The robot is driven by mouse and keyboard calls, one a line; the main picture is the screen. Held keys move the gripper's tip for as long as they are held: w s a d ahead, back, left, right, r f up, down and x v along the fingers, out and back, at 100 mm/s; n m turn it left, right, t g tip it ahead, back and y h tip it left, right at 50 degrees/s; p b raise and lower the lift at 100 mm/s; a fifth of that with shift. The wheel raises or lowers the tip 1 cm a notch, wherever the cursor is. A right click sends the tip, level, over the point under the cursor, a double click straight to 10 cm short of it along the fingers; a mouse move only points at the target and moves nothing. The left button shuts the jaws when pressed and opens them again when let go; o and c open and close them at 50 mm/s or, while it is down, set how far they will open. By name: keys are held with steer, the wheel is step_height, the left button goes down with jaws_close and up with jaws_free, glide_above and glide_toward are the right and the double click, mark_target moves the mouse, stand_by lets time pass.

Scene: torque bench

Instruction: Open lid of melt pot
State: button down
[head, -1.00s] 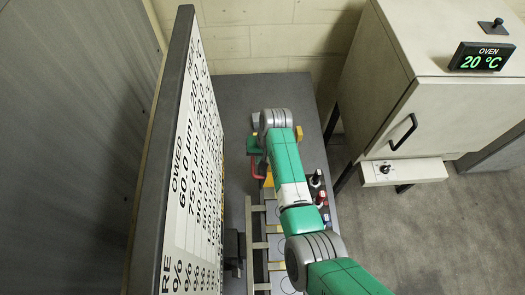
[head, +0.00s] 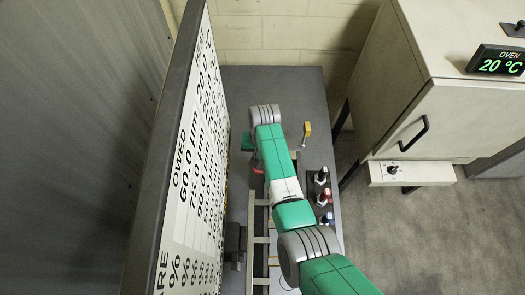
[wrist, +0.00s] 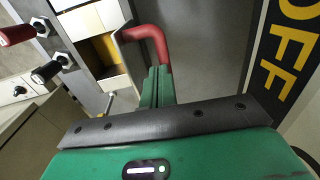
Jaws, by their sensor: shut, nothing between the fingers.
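My gripper (wrist: 158,75) is shut and empty in the wrist view, its green fingers together. A red bent handle (wrist: 152,38) rises just beyond the fingertips, fixed to a grey plate at its left end; I cannot tell whether the fingers touch it. A bit of red (head: 257,170) shows beside my arm in the head view. The melt pot and its lid cannot be made out for certain; my arm hides much of that part of the bench, and I cannot tell if the red handle belongs to the lid.
The dark bench (head: 285,88) is bare at its back. A yellow-topped tool (head: 307,129) and several coloured knobs (head: 322,196) stand right of my arm. A tall lettered board (head: 190,160) borders the left. The oven (head: 440,120) stands on the right.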

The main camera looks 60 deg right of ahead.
step_height(320, 180, up, 10)
steer(key=p, duration=0.9)
steer(key=shift+s+d, duration=0.15)
steer(key=shift+s, duration=0.05)
